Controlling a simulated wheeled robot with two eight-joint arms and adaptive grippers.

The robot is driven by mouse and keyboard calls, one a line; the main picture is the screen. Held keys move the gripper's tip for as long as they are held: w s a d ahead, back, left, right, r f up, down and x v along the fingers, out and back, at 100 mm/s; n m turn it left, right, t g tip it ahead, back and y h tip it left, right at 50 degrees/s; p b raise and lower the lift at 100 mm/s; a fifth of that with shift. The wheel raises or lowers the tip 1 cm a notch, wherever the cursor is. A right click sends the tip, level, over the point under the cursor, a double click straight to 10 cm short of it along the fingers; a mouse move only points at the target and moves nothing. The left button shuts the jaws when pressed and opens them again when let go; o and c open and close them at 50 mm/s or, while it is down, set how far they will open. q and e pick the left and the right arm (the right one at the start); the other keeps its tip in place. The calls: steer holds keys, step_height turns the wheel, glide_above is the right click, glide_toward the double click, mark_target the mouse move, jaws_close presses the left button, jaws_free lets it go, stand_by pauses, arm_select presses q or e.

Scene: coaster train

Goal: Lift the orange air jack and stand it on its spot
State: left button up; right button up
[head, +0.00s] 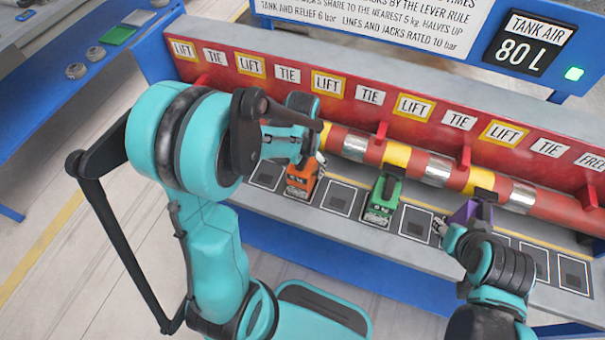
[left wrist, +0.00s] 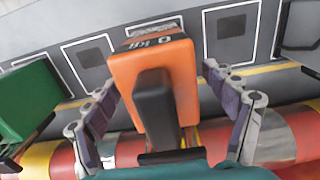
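The orange air jack (head: 302,178) is upright at the grey shelf, in the row of outlined dark squares, in front of the red and yellow pipe. Whether its base touches the shelf is unclear. My left gripper (head: 303,153) is over it from behind. In the left wrist view the orange jack (left wrist: 158,82) lies between the two fingers (left wrist: 160,80), which are spread, with a small gap visible at the right finger. A dark block is on its near face. My right gripper (head: 447,230) is beside the purple jack (head: 470,211); its fingers are too small to read.
The green jack (head: 382,197) stands right of the orange one, with an outlined square (head: 338,198) between them. The pipe (head: 352,146) runs close behind the jacks, below the red panel (head: 385,105) with LIFT and TIE labels. More outlined squares (head: 415,222) are bare.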

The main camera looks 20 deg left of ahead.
arm_select(q)
jaws_close()
